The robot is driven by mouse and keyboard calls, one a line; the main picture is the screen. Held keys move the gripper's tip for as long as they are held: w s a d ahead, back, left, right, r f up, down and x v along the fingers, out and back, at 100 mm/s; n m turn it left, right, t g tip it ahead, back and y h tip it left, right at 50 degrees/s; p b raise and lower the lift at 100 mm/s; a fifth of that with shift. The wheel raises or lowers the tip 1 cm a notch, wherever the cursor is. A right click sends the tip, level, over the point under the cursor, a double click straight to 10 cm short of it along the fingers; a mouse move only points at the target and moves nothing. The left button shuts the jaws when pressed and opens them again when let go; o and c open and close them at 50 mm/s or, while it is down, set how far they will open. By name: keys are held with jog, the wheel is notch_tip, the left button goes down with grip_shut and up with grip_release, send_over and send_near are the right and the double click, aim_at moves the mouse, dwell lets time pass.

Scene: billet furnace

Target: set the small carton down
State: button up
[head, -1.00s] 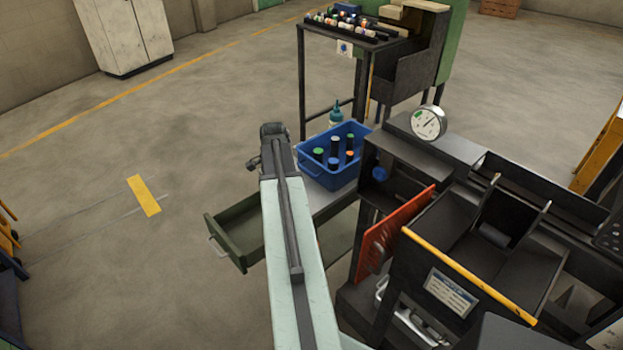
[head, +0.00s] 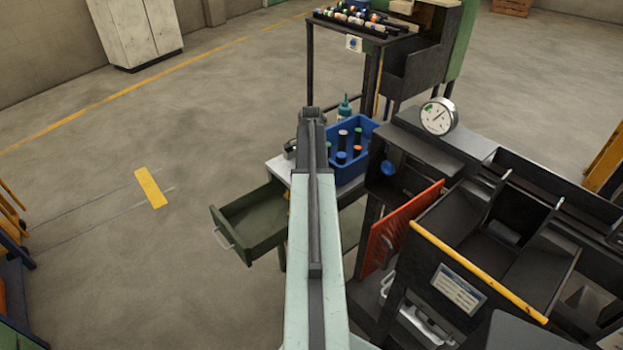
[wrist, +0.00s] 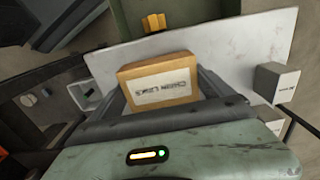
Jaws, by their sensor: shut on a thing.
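The small carton (wrist: 160,82) is a tan cardboard box with a white printed label that seems to read "CHAIN LINKS". In the wrist view it sits between the dark fingers of my gripper (wrist: 163,88), which are shut on it. Behind it lies the pale grey worktop (wrist: 235,50); I cannot tell whether the carton touches it. In the head view the worktop (head: 283,168) shows beside my arm. My arm hides the gripper and the carton there.
A grey labelled box (wrist: 276,82) stands right of the carton on the worktop. A blue crate of bottles (head: 355,170) is just right of my arm. An open green drawer (head: 250,222) juts out left. An orange panel (head: 395,230) stands right.

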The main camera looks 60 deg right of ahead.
jog(key=shift+f, duration=0.2)
jog(key=o, duration=1.5)
jog(key=shift+r, duration=0.1)
notch_tip(320, 180, up, 12)
jog(key=p, duration=1.2)
jog(key=shift+r, duration=0.2)
jog(key=shift+f, duration=0.1)
